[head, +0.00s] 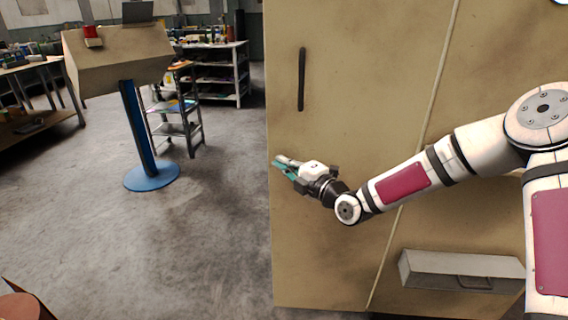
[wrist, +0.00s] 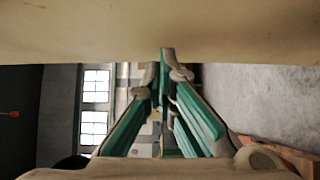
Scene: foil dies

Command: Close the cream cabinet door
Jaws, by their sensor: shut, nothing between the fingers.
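The cream cabinet door (head: 340,120) is a tall, smudged panel in the middle of the head view. A dark upright bar handle (head: 301,79) is near its left edge, and a slanting seam runs along its right side. I cannot tell how far it stands open. My gripper (head: 280,161) is shut and empty, in front of the door near its left edge, below the handle. In the wrist view the teal fingers (wrist: 165,75) point away, with a cream surface (wrist: 90,30) close along the top. Whether they touch it is unclear.
A grey drawer-like box (head: 455,270) juts out at lower right. Left of the door is open concrete floor (head: 225,210). A slanted stand (head: 150,175) on a blue round base, a small step shelf (head: 178,128) and workbenches (head: 45,90) stand farther left.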

